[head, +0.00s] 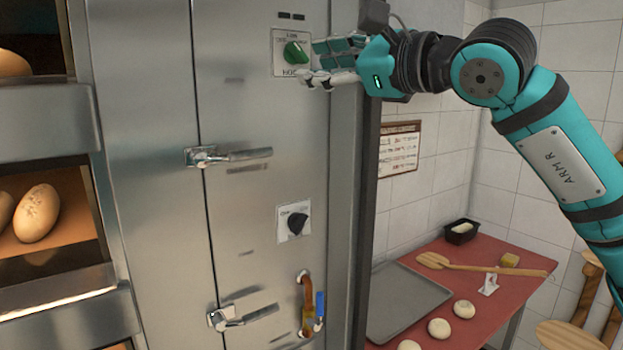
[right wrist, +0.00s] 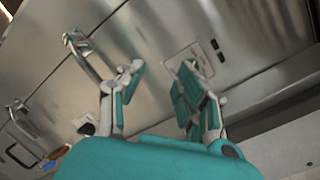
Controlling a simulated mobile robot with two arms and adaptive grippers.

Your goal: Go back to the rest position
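My right gripper (head: 309,62) is in front of the oven's steel panel at the upper right, beside a green knob (head: 295,52) on a white plate. Its fingers are spread apart with nothing seen between them. The upper finger ends close to the knob's right side; I cannot tell if it touches. My left gripper is not in view.
The panel has lever handles (head: 240,156) and a black knob (head: 296,223). Bread lies on open decks (head: 50,279) at left. A red table (head: 522,268) at lower right holds a grey tray (head: 408,302), dough rounds (head: 438,328) and a wooden peel (head: 480,267). A stool stands beyond.

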